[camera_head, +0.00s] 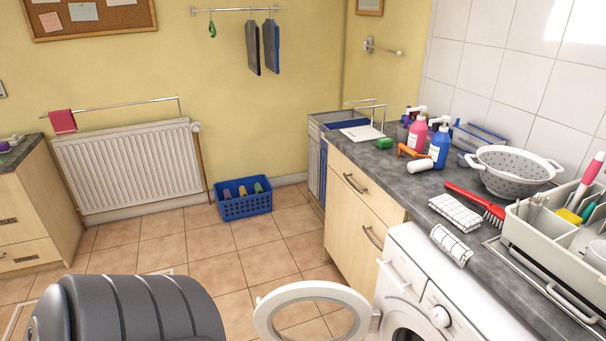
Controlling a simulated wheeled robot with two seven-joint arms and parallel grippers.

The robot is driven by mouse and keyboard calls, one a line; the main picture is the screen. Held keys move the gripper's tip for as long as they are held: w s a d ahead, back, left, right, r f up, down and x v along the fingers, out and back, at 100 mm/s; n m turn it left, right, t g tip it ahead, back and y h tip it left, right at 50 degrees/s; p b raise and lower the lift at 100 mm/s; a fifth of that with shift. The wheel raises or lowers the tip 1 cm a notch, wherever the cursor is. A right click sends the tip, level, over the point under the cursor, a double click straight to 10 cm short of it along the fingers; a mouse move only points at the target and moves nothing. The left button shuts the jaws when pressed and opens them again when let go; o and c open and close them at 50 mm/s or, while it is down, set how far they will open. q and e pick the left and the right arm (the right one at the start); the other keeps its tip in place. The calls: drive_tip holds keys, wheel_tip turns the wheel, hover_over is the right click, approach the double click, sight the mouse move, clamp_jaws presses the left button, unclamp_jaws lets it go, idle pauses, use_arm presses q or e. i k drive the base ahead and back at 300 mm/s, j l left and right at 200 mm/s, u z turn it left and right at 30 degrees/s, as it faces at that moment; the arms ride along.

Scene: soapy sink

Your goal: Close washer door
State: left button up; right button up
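The white washer (437,287) stands under the grey worktop at the lower right, with a dial on its front. Its round washer door (268,321) is a white ring with a clear middle. The door stands wide open, swung out to the left from its hinge side, over the tiled floor. The dark opening of the drum shows partly at the bottom edge. A dark grey rounded part of my own body fills the lower left. Neither of my grippers shows in the head view.
The worktop (407,184) above the washer holds bottles, a colander (512,172), a red brush (475,203), folded cloths and a dish rack (560,225). A blue basket (243,205) stands on the floor by the back wall. The tiled floor (233,262) left of the door is clear.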

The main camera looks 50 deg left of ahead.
sight(366, 319)
drive_tip(key=j+z, duration=0.15)
drive_tip(key=j, duration=0.25)
drive_tip(key=k+j+z, duration=0.15)
drive_tip(key=j, duration=0.25)
drive_tip(key=j+z, duration=0.15)
drive_tip(key=j, duration=0.3)
drive_tip(key=k+j+z, duration=0.15)
drive_tip(key=j, duration=0.25)
drive_tip(key=k+j+z, duration=0.15)
drive_tip(key=j, duration=0.2)
drive_tip(key=k+j+z, duration=0.15)
drive_tip(key=j, duration=0.25)
drive_tip(key=k+j+z, duration=0.15)
drive_tip(key=j, duration=0.2)
drive_tip(key=k+j+z, duration=0.15)
drive_tip(key=j, duration=0.3)
drive_tip(key=j+z, duration=0.2)
drive_tip(key=j, duration=0.25)
drive_tip(key=k+j+z, duration=0.15)
drive_tip(key=j, duration=0.25)
drive_tip(key=k+j+z, duration=0.15)
drive_tip(key=j, duration=0.25)
drive_tip(key=k+j+z, duration=0.35)
drive_tip(key=j, duration=0.35)
drive_tip(key=k, duration=0.1)
